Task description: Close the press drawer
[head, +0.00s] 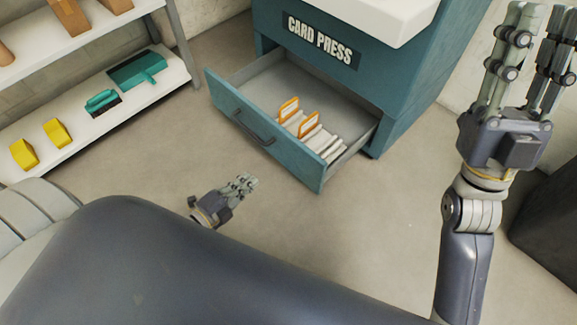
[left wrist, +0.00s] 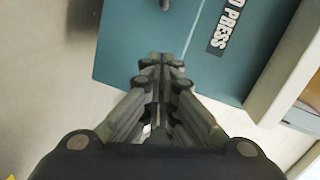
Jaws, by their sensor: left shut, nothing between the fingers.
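The teal card press cabinet (head: 400,85) stands at the top centre of the head view with a "CARD PRESS" label. Its drawer (head: 240,125) is pulled out, with a dark handle (head: 255,127) on the front. Orange-edged dividers (head: 310,125) and pale cards lie inside. My left gripper (head: 250,182) is shut and empty, low in front of the drawer front and apart from it. In the left wrist view its fingers (left wrist: 158,62) overlap the teal front, with part of the handle (left wrist: 170,5) at the top edge. My right gripper (head: 535,10) points upward at the right, fingers spread and empty.
A white shelf unit (head: 100,110) at the left holds yellow and teal items. A white part (head: 385,15) sits on top of the press. A dark box (head: 548,215) stands at the right edge. The floor (head: 370,220) in front of the drawer is clear.

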